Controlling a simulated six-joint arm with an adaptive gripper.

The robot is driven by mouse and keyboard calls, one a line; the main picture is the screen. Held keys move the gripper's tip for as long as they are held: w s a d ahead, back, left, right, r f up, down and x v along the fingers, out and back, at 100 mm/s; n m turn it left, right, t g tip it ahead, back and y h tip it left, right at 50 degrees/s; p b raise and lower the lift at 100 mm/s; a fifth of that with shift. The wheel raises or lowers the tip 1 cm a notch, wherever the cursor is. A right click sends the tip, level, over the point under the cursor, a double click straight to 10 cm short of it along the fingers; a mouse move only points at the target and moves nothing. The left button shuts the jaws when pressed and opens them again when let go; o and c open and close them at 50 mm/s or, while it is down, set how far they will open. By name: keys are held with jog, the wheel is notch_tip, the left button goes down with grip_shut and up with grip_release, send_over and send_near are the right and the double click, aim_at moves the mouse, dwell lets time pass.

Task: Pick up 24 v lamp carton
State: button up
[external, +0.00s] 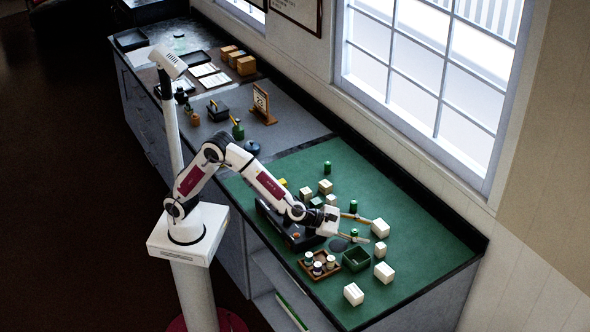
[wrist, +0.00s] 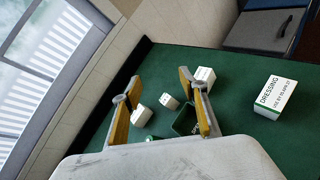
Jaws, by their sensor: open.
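Several white cartons stand on the green mat, and I cannot read which is the 24 v lamp carton. In the external view, one carton (external: 380,228) is just beyond my fingertips, a small one (external: 380,250) is below it, and another (external: 384,272) is lower still. The wrist view seems to show these as a left carton (wrist: 141,116), a small middle one (wrist: 169,102) and a right one (wrist: 204,78). My gripper (external: 368,231) is open over the mat; its two fingers (wrist: 159,80) are wide apart with nothing between them.
A larger carton marked DRESSING (wrist: 275,98) lies to the right. A green bin (external: 356,258) stands beside the cartons, near a brown tray (external: 316,268) of small jars. More cartons and green-topped items stand behind my gripper. The mat's right corner (external: 440,245) is clear.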

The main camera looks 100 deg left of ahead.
notch_tip(320, 180, down, 6)
jog(key=w+a+n+y, duration=0.2)
jog(key=n, duration=0.3)
jog(key=n+g+y, duration=0.3)
jog(key=n, duration=0.2)
send_near(376, 247)
jog(key=shift+w+a+f, duration=0.1)
jog(key=shift+w+a, duration=0.25)
jog(key=shift+w, duration=0.25)
jog(key=shift+w+a+f, duration=0.15)
jog(key=shift+w+a, duration=0.15)
jog(key=shift+w, duration=0.3)
jog(key=shift+s+a+f+n, duration=0.15)
jog(key=shift+f+n, duration=0.15)
jog(key=shift+f, duration=0.15)
jog(key=shift+x, duration=1.35)
jog(key=shift+r, duration=0.1)
